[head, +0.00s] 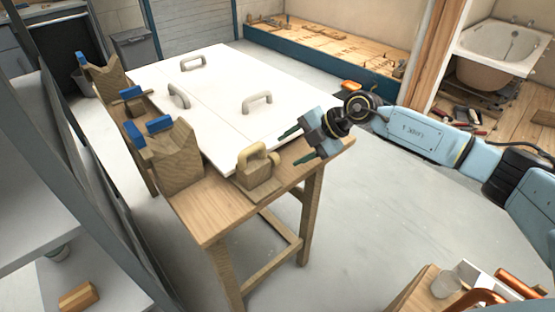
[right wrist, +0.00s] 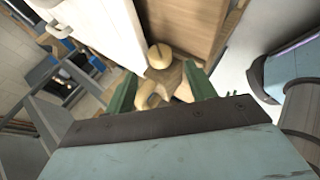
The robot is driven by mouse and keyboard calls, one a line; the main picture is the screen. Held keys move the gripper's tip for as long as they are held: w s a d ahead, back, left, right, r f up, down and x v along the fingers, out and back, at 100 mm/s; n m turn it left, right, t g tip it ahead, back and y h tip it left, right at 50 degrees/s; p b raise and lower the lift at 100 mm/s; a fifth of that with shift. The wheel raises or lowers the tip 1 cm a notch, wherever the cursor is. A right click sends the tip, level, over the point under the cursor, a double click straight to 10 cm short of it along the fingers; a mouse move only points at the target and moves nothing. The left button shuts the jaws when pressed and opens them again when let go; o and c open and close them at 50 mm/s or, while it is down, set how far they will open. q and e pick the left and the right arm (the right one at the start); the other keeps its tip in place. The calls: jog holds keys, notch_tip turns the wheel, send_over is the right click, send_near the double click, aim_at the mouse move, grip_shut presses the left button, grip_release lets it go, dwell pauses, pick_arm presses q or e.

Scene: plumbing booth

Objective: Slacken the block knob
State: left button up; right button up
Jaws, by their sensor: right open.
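A wooden block (head: 256,184) with a pale yellow, curved knob (head: 252,151) stands at the near right corner of the wooden bench, beside the white panel. In the right wrist view a round pale knob (right wrist: 159,55) and the wood of the block (right wrist: 186,70) show beyond my fingers. My right gripper (head: 297,146) is open, with its two green fingers apart, to the right of the block and clear of it. My left gripper is not in view.
A white panel (head: 213,112) with several grey handles lies on the bench (head: 212,221). Wooden supports with blue tops (head: 177,157) stand along its left side. A grey shelf (head: 40,215) is at left. Open floor (head: 385,200) lies right of the bench.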

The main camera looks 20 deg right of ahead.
aim_at(278, 157)
jog(key=b+x, duration=0.1)
jog(key=x, duration=0.3)
jog(key=shift+a+f, duration=0.1)
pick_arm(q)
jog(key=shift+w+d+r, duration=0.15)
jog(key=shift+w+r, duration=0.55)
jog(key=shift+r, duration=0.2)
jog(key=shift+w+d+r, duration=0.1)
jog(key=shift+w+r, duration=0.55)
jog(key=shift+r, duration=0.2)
pick_arm(e)
jog(key=shift+x, duration=0.75)
jog(key=c, duration=1)
jog(key=shift+o, duration=0.2)
